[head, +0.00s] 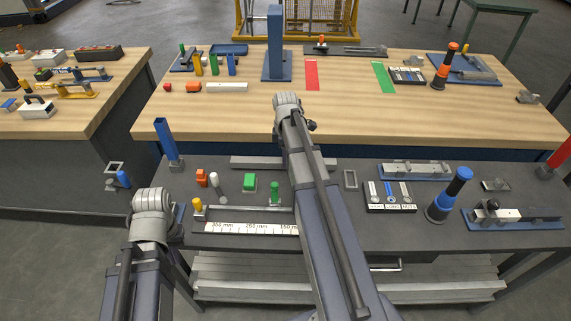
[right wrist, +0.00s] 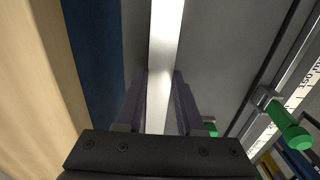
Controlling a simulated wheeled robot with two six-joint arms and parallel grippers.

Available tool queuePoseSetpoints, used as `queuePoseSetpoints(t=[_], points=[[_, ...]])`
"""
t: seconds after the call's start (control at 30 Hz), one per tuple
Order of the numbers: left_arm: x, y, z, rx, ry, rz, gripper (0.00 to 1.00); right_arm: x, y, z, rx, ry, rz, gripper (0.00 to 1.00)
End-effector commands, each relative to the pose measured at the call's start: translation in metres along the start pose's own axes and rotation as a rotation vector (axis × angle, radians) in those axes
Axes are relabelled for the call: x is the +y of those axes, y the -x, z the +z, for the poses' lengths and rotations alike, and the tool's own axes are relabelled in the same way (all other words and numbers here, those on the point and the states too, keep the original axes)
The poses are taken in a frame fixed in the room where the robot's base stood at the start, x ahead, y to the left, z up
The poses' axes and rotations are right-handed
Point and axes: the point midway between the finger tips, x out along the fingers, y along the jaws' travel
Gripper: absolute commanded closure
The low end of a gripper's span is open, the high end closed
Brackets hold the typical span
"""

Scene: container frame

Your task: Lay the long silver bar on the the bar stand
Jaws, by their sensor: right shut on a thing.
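The long silver bar (head: 253,162) lies left to right along the back of the grey front bench in the head view; my right arm hides its middle. In the right wrist view the bar (right wrist: 166,30) runs up between the two fingers of my right gripper (right wrist: 158,108), which is shut on it. I cannot tell whether the bar is lifted clear of the bench. My right gripper is hidden behind its arm in the head view. My left arm is at the lower left, its gripper out of sight. I cannot tell for sure which fixture is the bar stand.
A ruler fixture (head: 245,229) with yellow and green knobs lies in front of the bar. A green block (head: 249,182) and a small grey frame (head: 350,179) are nearby. A blue post (head: 166,140) stands at the left. The wooden table (head: 225,115) is behind.

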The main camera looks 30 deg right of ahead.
Motion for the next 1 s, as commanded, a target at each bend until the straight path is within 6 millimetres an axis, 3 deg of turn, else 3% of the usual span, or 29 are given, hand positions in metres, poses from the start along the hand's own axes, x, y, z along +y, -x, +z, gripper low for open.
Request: queuePoseSetpoints(t=[0.03, 0.43, 0.47, 0.5, 0.73, 1.0], points=[[0.0008, -0.0086, -0.0005, 0.0, 0.0, 0.0, 1.0, 0.0, -0.0086, 0.0, 0.0, 0.0, 0.0, 1.0], [0.001, -0.0105, -0.0006, 0.0, 0.0, 0.0, 1.0, 0.0, -0.0106, 0.0, 0.0, 0.0, 0.0, 1.0], [0.001, -0.0103, -0.0006, 0.0, 0.0, 0.0, 1.0, 0.0, -0.0103, 0.0001, 0.0, 0.0, 0.0, 0.62], [0.0009, -0.0091, -0.0005, 0.0, 0.0, 0.0, 1.0, 0.0, -0.0092, 0.0001, 0.0, 0.0, 0.0, 0.57], [0.0009, -0.0091, -0.0005, 0.0, 0.0, 0.0, 1.0, 0.0, -0.0091, 0.0, 0.0, 0.0, 0.0, 0.33], [0.0008, -0.0084, -0.0005, 0.0, 0.0, 0.0, 1.0, 0.0, -0.0084, 0.0, 0.0, 0.0, 0.0, 0.33]])
